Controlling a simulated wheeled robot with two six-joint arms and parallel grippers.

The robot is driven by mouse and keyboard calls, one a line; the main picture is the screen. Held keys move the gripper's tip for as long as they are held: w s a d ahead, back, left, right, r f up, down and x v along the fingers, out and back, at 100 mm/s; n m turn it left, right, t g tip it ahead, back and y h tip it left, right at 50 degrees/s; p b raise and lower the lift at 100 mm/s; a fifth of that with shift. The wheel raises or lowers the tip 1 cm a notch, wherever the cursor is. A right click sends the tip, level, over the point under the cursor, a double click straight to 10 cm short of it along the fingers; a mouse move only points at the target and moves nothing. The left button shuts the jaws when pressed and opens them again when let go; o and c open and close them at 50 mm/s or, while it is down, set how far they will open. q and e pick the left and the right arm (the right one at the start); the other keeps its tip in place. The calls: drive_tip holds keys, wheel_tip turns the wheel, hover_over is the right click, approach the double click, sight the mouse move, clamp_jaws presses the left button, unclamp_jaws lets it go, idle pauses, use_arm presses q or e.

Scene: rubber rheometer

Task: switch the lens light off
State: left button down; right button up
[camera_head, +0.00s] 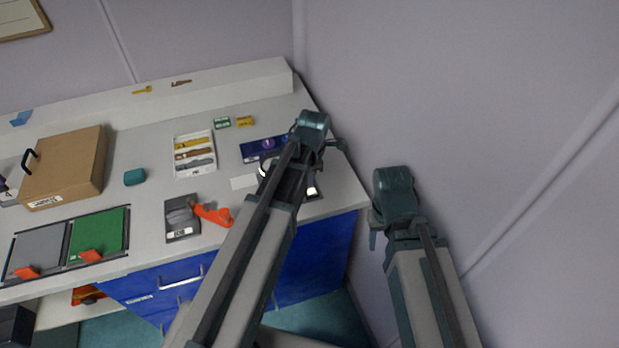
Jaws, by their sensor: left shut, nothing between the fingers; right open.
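A pale ring (264,168), which may be the lens rim, shows at the left edge of my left arm, near the right end of the bench. A small bright white patch (312,190) on a dark piece shows just right of the same arm. The arm hides most of what lies between them, and I cannot make out a switch. My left gripper (290,178) is over this area, shut and empty, its fingertips mostly hidden. My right gripper (375,235) is open and empty, off the bench's right edge beside the wall, partly hidden by its own wrist.
Walls close off the back and right.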

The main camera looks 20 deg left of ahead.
sight(311, 191)
use_arm(q)
drive_tip(key=shift+s+d+r, duration=0.1)
drive_tip(key=shift+s+d, duration=0.35)
drive_tip(key=shift+s, duration=0.2)
drive_tip(key=shift+w, duration=0.1)
wheel_tip(311, 191, up, 14)
drive_tip(key=s+p, duration=0.1)
drive_tip(key=p, duration=1.3)
drive_tip(key=shift+d, duration=0.35)
drive_tip(key=shift+a, duration=0.1)
drive_tip(key=shift+w+a, duration=0.15)
drive_tip(key=shift+a, duration=0.1)
